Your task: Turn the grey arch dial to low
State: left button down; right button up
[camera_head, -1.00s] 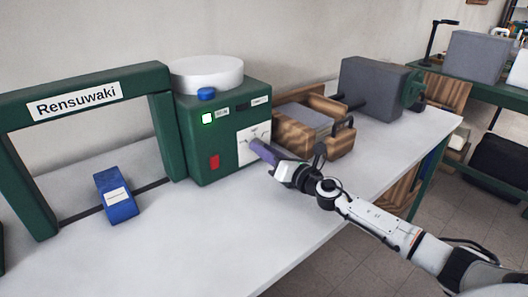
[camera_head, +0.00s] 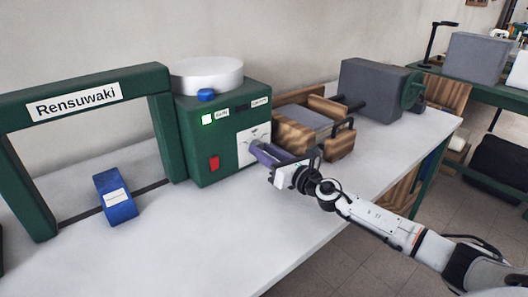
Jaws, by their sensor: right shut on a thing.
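The green machine (camera_head: 205,155) stands on the white table and has a white dial panel (camera_head: 247,139) on its front right. My right gripper (camera_head: 260,151) reaches that panel from the right, with its purplish fingers against the panel's lower right. It is shut on the grey dial, which is mostly hidden behind the fingers, so I cannot read its pointer. Part of the printed scale shows above the fingers. My left gripper is not in view.
The machine also carries a red switch (camera_head: 214,163), a blue knob (camera_head: 206,95) and a white round lid (camera_head: 206,74). A green arch frame (camera_head: 157,127) and a blue block (camera_head: 117,205) are at left. A wooden tray (camera_head: 338,146) stands close behind my right gripper. The front table is clear.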

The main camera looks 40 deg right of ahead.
jog(key=o, duration=1)
jog(key=shift+o, duration=0.2)
jog(key=s, duration=0.8)
jog(key=shift+s+d+f+b, duration=0.2)
jog(key=shift+s+d+b, duration=0.15)
jog(key=shift+b, duration=0.05)
jog(key=shift+s+r, duration=0.15)
jog(key=shift+s, duration=0.6)
jog(key=shift+s+d, duration=0.1)
